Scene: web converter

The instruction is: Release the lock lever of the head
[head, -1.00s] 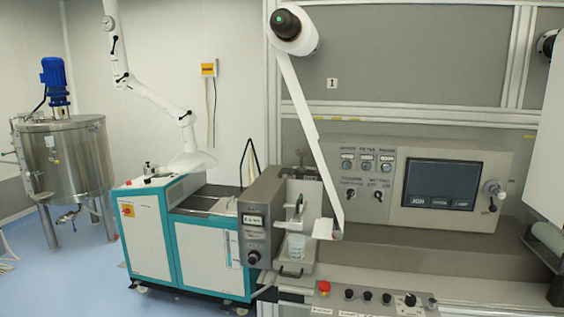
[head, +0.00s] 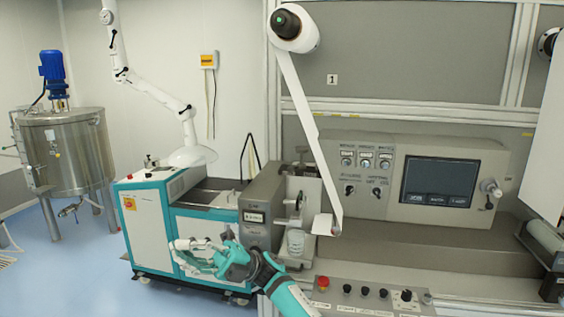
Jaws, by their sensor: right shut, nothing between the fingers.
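The head appears to be the grey box unit (head: 262,200) with a label on its front, at the left end of the converter. A small dark lever (head: 300,201) stands in the white bay just right of it; I cannot tell whether it is the lock lever. My teal wrist hides the box's lower front. My left gripper is not in view.
The teal and white cabinet (head: 143,235) stands left of the converter. A control panel with a red button (head: 322,283) lies right of my forearm. A screen panel (head: 440,182) with a side knob (head: 491,188) is at right.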

